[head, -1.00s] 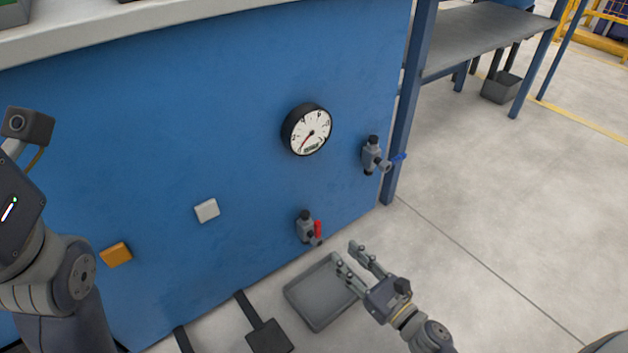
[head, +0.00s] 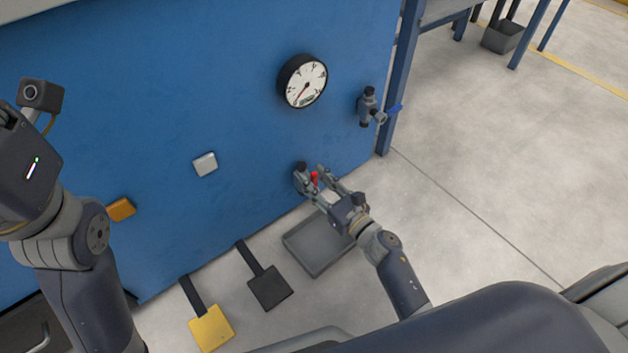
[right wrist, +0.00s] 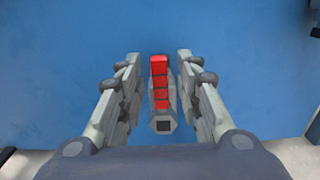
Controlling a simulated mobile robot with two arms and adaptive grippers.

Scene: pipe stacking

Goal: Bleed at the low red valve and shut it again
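The low valve has a grey body (head: 301,179) on the blue panel and a red handle (head: 315,179). In the right wrist view the red handle (right wrist: 159,80) stands upright, between the two fingers with a gap on each side. My right gripper (head: 319,185) is open around the handle, and its fingers (right wrist: 160,85) do not touch it. My left arm is at the left of the head view; its fingers are not visible. A round white gauge (head: 303,82) is above the valve, its needle pointing to the lower left.
A grey tray (head: 309,254) lies on the floor below the red valve. Black (head: 270,290) and yellow (head: 212,329) pedals are to its left. White (head: 205,164) and orange (head: 121,209) buttons are on the panel.

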